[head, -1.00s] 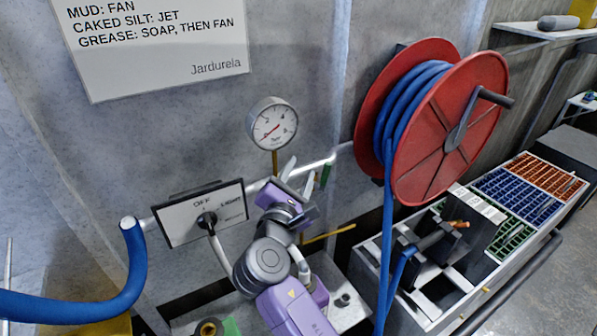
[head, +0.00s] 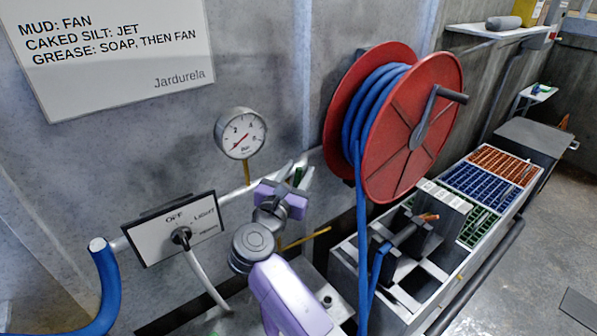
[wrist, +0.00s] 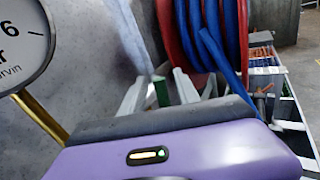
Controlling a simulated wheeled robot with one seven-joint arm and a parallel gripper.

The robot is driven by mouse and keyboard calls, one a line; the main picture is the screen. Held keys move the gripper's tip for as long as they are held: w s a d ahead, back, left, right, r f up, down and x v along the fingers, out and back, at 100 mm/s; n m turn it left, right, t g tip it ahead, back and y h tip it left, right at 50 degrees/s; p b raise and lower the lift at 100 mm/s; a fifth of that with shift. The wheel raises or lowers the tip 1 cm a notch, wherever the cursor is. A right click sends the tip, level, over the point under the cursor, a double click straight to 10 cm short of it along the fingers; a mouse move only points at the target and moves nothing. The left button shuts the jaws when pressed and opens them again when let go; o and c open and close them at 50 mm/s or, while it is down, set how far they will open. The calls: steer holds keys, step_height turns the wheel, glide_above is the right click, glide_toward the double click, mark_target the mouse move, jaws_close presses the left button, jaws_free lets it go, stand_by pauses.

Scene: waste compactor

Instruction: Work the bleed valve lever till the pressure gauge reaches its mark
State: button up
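The round white pressure gauge (head: 240,133) stands on a brass stem above the wall pipe. Its red needle points to the lower left, and I cannot make out a target mark. The gauge's edge also shows at the left of the wrist view (wrist: 20,45). A small green handle (wrist: 161,91), apparently the bleed valve lever, shows between the two pale fingers of my gripper (wrist: 158,84). In the head view my gripper (head: 295,172) is at the pipe, right of and below the gauge. Its fingers are open, with gaps visible beside the green handle. My gripper hides the lever's base.
A red reel (head: 413,128) with blue hose is close to the right of my gripper. A switch panel (head: 172,229) marked OFF is on the left. A yellow rod (head: 305,238) sticks out below. A rack with coloured grids (head: 470,190) stands at right.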

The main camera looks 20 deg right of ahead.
steer(key=shift+w+d, duration=0.15)
jaws_close()
stand_by(1.4)
